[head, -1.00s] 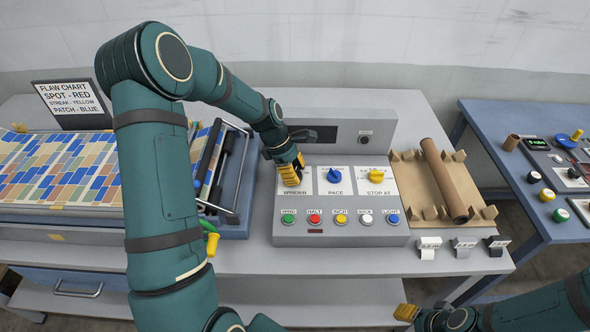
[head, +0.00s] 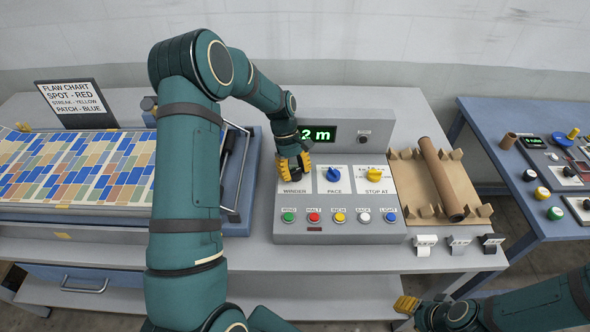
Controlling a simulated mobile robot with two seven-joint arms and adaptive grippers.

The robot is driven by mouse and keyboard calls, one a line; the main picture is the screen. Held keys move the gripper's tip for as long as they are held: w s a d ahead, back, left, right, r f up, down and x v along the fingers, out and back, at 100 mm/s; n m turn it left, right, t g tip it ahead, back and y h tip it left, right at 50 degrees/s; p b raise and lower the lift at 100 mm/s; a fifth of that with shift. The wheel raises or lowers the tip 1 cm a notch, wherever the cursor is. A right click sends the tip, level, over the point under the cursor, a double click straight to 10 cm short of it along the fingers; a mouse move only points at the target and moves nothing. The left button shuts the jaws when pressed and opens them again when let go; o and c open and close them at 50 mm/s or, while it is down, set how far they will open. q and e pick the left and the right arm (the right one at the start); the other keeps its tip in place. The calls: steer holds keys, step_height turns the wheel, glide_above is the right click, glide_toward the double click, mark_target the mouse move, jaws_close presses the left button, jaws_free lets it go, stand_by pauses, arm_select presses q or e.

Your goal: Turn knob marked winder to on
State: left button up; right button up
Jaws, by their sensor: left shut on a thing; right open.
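The winder knob (head: 293,167) sits at the left of the knob row on the grey control panel (head: 262,222), above the label WINDER. My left gripper (head: 293,170), with yellow fingertips, is over this knob and shut on it, hiding most of it. The display (head: 337,135) above is lit green and reads "2 m", its left end hidden by my wrist. My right gripper (head: 405,307) is open and empty at the lower right, away from the panel.
A blue pace knob (head: 334,174) and a yellow stop-at knob (head: 374,173) stand beside the winder knob. A row of coloured buttons (head: 338,218) lies below. A cardboard roll (head: 442,178) is on the right, and a patterned sheet (head: 75,170) on the left.

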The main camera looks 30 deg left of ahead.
mark_target(295, 171)
arm_select(q)
steer(key=shift+f+m, duration=0.1)
steer(key=shift+m, duration=0.2)
stand_by(0.4)
steer(key=o, duration=1.2)
step_height(295, 171, up, 10)
steer(key=shift+r, duration=0.1)
steer(key=shift+s, duration=0.1)
